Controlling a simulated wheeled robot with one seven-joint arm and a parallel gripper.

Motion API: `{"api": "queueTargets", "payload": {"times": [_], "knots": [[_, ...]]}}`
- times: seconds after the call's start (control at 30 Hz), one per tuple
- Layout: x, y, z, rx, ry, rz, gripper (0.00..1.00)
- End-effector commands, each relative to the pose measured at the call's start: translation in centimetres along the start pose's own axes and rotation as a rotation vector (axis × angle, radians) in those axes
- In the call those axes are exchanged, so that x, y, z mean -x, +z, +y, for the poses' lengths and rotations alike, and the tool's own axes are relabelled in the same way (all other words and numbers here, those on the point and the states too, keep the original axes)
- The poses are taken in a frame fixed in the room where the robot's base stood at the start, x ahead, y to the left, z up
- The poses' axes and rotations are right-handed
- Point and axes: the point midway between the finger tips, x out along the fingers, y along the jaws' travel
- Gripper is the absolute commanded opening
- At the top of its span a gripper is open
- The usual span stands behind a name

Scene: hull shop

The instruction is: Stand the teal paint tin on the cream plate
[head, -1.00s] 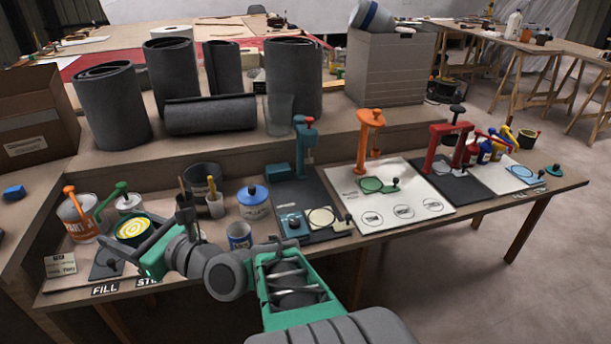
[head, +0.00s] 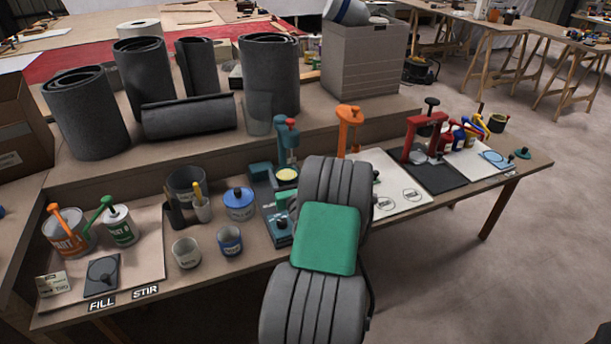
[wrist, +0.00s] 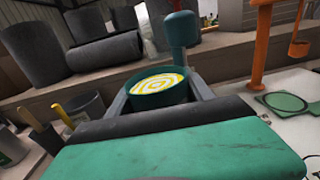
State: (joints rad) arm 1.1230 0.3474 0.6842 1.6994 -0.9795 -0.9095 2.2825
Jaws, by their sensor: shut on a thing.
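The teal paint tin (wrist: 160,86) is open at the top, with yellow and white swirled paint inside. My gripper (wrist: 158,98) is shut on it, one finger at each side, and the tin looks near upright. In the head view the pale yellow top of the tin (head: 287,175) shows in front of the teal press (head: 282,145), beside my forearm. I cannot tell the gap beneath the tin. The cream plate is not visible now; my arm covers the front right of the dark board (head: 264,201) where it showed earlier.
A blue-lidded tin (head: 240,204), a blue cup (head: 230,241) and a grey cup (head: 187,253) stand left of my arm. An orange press (head: 349,128) and a red press (head: 424,132) stand to the right. Dark rolls (head: 85,112) line the shelf behind.

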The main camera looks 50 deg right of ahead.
Motion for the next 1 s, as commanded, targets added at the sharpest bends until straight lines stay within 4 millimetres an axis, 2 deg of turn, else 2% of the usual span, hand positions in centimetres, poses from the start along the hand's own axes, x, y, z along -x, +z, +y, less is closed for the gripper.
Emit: {"api": "queueTargets", "payload": {"times": [0.03,0.1,0.23,0.47,0.8,1.0], "knots": [[0.1,-1.1,-2.3,-0.004,-0.047,0.004,0.0],[0.4,-2.5,-4.6,-0.002,-0.097,0.002,0.0],[0.7,-3.9,-6.6,-0.001,-0.143,-0.001,0.0],[0.8,-5.7,-6.8,-0.001,-0.147,-0.003,0.0],[0.7,-10.2,-6.7,-0.001,-0.145,-0.002,0.0],[0.7,-10.9,-6.7,-0.001,-0.145,-0.003,0.0]]}}
